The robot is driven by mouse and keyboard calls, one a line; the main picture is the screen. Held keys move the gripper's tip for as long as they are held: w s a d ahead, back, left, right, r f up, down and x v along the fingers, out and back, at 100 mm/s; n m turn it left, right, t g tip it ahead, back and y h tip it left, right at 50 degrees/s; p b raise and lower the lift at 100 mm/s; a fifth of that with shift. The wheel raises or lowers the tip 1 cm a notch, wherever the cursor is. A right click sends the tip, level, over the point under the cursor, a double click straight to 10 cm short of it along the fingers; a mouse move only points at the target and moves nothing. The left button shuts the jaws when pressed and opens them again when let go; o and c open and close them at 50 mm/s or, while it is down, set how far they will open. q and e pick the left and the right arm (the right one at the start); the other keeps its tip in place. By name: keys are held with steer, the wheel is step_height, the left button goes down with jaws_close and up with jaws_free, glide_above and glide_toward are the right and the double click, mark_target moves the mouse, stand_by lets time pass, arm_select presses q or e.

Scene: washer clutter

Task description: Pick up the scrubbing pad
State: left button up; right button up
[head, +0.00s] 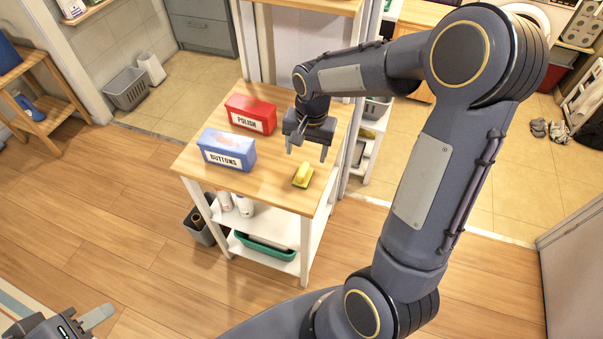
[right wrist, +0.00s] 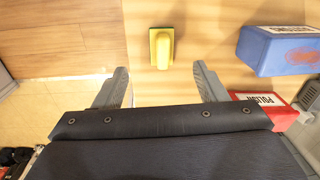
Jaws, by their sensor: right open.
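The scrubbing pad (head: 302,175) is a small yellow block with a darker green edge. It lies on the wooden top of the small table (head: 262,190), near the table's front right edge. It also shows in the right wrist view (right wrist: 161,48), beyond and between my fingertips. My right gripper (head: 306,151) is open and empty above the table, behind the pad and apart from it. Its two fingers (right wrist: 160,85) show spread in the right wrist view. My left gripper (head: 98,318) is only partly in view at the lower left of the head view, far from the table.
A blue BUTTONS box (head: 228,150) and a red POLISH box (head: 250,114) stand on the table, left of the pad. The tabletop around the pad is clear.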

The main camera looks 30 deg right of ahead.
glide_above(303, 169)
steer(key=shift+m+g+h, duration=0.3)
steer(key=shift+m, duration=0.1)
step_height(303, 169, down, 4)
steer(key=shift+f, duration=0.1)
step_height(303, 169, down, 7)
steer(key=shift+f+p, duration=0.15)
steer(key=shift+p, duration=0.2)
steer(key=c, duration=1.1)
steer(key=shift+o, duration=0.2)
